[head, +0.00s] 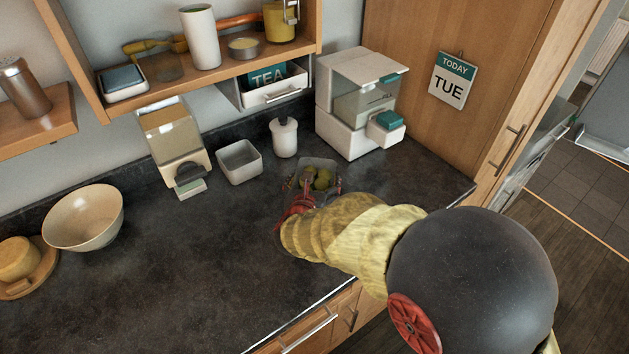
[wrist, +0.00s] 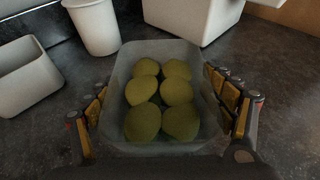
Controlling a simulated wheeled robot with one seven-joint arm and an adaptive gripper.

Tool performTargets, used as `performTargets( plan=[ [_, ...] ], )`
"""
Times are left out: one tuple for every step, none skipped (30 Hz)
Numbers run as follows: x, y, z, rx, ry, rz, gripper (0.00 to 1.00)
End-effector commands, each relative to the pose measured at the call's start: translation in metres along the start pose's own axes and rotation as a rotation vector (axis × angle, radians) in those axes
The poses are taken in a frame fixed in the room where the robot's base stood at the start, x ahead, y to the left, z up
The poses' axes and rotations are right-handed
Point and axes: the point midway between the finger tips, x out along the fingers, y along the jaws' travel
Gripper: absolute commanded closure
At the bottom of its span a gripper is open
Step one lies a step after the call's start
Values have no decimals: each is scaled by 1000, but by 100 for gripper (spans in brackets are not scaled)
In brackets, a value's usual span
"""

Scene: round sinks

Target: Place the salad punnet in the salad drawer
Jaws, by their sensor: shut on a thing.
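The salad punnet is a clear tub holding several round green pieces (wrist: 160,100); its see-through wall (wrist: 197,62) shows in the wrist view. In the head view the punnet (head: 321,167) is at the back of the dark worktop, partly hidden by my gripper. My gripper (wrist: 168,108) is shut on the punnet, one finger against each long side. In the head view my gripper (head: 310,188) reaches in from the right. The punnet looks level; I cannot tell whether it touches the worktop. No open salad drawer shows.
A white dispenser (head: 358,95) stands behind the punnet, a white canister (head: 284,138) and open white bin (head: 240,162) to its left. A clear-fronted dispenser (head: 172,140) and cream bowl (head: 85,217) stand further left. The worktop's middle is clear. A tall wooden cabinet (head: 455,50) bounds the right.

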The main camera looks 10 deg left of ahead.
Motion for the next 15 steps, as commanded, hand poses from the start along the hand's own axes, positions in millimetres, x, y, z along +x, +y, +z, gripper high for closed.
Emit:
performTargets(
  plan=[
    [1, 0, -2, 0, 1, 0, 17],
    [0, 0, -1, 0, 1, 0, 15],
    [0, 0, -1, 0, 1, 0, 13],
    [0, 0, -1, 0, 1, 0, 11],
    [0, 0, -1, 0, 0, 0, 9],
    [0, 0, -1, 0, 1, 0, 7],
    [0, 0, -1, 0, 1, 0, 5],
    [0, 0, -1, 0, 0, 0, 4],
    [0, 0, -1, 0, 0, 0, 1],
    [0, 0, -1, 0, 1, 0, 0],
    [0, 0, -1, 0, 1, 0, 0],
    [0, 0, -1, 0, 1, 0, 0],
    [0, 0, -1, 0, 1, 0, 0],
    [0, 0, -1, 0, 1, 0, 0],
    [0, 0, -1, 0, 1, 0, 0]
  ],
)
